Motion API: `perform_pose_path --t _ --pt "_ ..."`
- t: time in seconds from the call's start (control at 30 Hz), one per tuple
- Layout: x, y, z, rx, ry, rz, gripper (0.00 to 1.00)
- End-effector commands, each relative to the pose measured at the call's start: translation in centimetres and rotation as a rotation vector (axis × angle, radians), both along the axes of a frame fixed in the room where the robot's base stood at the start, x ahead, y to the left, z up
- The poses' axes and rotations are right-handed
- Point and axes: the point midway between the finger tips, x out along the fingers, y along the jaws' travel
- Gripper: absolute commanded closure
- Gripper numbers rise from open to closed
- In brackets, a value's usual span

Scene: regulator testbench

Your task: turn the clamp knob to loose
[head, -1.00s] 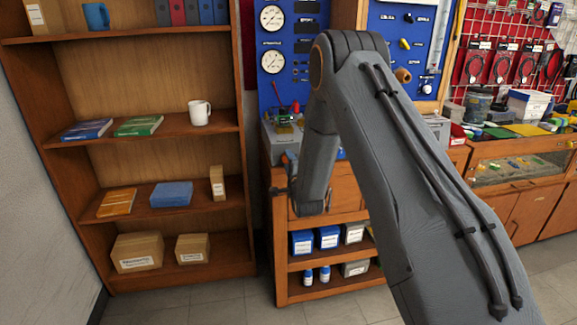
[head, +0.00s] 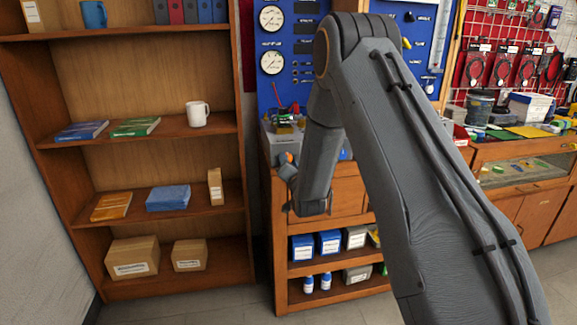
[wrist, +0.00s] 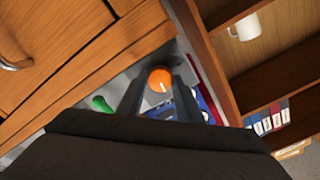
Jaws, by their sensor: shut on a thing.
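The clamp knob, taken to be the orange round knob (wrist: 160,79) with a pale mark on its face, sits between the two dark fingers of my gripper (wrist: 160,92) in the wrist view. The fingers are shut on it from both sides. In the head view my gripper (head: 287,170) is at the front left of the workbench, and a bit of the orange knob (head: 288,157) shows just above it. My own arm hides much of the bench. The body of the clamp under the knob is mostly hidden.
A green-handled thing (wrist: 101,104) lies beside the gripper in the wrist view. The wooden bench front (head: 348,190) is close to my wrist. A bookshelf (head: 246,200) stands to the left, with a white mug (head: 197,115). A blue gauge panel (head: 290,90) rises behind the bench.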

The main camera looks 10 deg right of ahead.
Motion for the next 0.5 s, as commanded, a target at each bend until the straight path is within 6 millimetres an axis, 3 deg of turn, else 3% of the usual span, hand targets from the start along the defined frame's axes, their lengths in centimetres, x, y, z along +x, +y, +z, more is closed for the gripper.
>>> perform_pose_path --t 0.5 --pt "-0.01 0.15 -0.25 -0.491 0.003 0.003 0.9"
